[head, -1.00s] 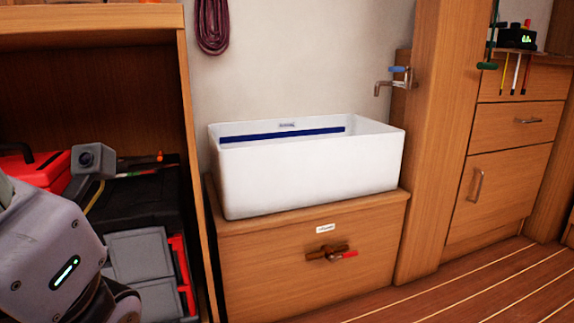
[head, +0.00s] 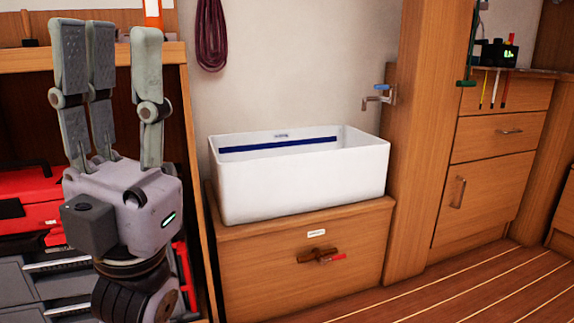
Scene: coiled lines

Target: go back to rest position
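My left gripper (head: 112,85) stands upright at the left of the head view, in front of the wooden shelf unit. Its grey fingers point up and are spread apart, with nothing between them. The grey palm with a small green light faces partly to the right. My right gripper is not in the picture.
A tap (head: 380,97) is on the wall post. A coiled dark red line (head: 211,35) hangs above. Red and grey toolboxes (head: 30,200) fill the shelf. The floor at right is clear.

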